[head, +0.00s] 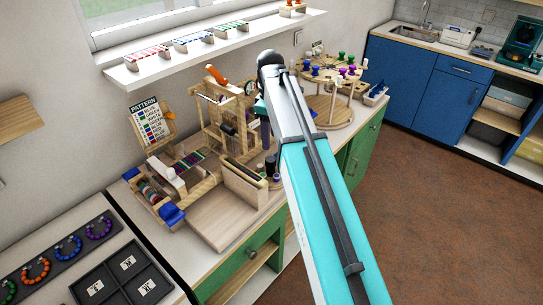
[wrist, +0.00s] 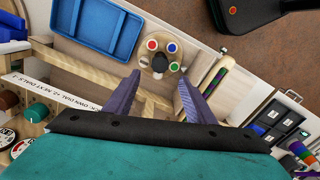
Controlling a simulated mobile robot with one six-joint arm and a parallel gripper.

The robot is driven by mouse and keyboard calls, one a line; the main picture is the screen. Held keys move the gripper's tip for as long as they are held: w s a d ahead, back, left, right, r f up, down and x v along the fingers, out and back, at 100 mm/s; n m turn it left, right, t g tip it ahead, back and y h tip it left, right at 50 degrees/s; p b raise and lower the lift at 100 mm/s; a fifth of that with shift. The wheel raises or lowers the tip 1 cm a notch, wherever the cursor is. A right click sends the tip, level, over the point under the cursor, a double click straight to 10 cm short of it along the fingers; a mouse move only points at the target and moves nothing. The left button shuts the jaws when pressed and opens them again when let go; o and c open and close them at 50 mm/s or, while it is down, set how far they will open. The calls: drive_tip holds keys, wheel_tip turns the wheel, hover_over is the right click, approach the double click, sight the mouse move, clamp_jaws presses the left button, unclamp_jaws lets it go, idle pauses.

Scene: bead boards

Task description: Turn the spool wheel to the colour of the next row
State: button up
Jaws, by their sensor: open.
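Beyond the fingertips in the wrist view is a small wooden disc (wrist: 147,57) with red, blue and green spots and a dark knob. Whether it belongs to the wheel I cannot tell. In the head view my arm hides much of the gripper.
The loom and a flat wooden board (head: 215,217) fill the counter left of my arm. A wall shelf (head: 130,78) with bead racks hangs above. In the wrist view a blue tray (wrist: 97,25) lies upper left and a label strip (wrist: 60,92) lower left.

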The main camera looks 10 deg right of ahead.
sight(271, 159)
drive_tip(key=shift+f+p, duration=1.2)
drive_tip(key=shift+f, duration=3.75)
drive_tip(key=c, duration=1)
